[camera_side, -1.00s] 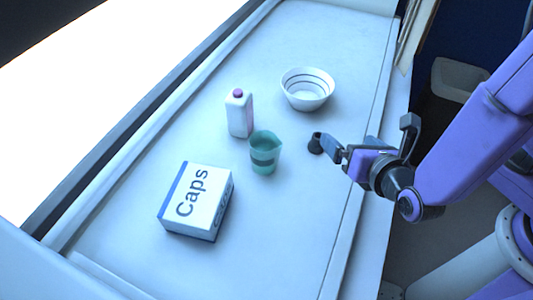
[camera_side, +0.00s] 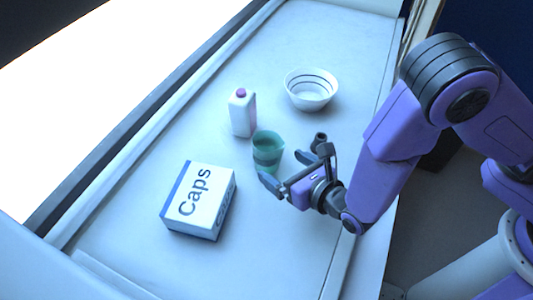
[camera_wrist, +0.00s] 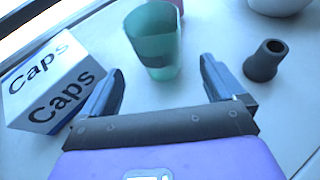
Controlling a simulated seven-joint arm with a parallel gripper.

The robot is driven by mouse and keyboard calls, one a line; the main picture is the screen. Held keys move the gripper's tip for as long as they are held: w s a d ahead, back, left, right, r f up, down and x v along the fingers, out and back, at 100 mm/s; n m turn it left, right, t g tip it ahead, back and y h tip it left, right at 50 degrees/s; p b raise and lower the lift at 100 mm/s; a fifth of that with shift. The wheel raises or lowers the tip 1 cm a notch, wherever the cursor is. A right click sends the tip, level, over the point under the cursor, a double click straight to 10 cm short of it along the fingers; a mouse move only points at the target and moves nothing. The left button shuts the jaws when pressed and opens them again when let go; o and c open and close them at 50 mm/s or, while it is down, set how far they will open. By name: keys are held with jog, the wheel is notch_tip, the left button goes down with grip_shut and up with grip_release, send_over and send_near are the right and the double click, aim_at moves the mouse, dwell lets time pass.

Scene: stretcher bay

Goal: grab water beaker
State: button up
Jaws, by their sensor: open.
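The water beaker is a translucent green cup (camera_side: 268,148) with a darker band, standing upright on the white surface. In the wrist view the beaker (camera_wrist: 155,42) stands upright just beyond the fingertips, roughly centred between them. My gripper (camera_side: 286,168) is open and empty, at the beaker's near right side in the side view. In the wrist view the two fingers of my gripper (camera_wrist: 161,78) are spread wide. The beaker's lower part is partly hidden by a finger in the side view. I cannot tell whether a finger touches it.
A white "Caps" box (camera_side: 199,201) lies left of the beaker. A white bottle with a purple cap (camera_side: 242,112) stands just behind it. A white bowl (camera_side: 311,89) is farther back. A small dark cylinder (camera_wrist: 265,60) stands right of my right finger.

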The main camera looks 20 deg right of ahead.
jog(key=shift+x, duration=3.8)
jog(key=shift+r, duration=0.15)
jog(key=c, duration=1.1)
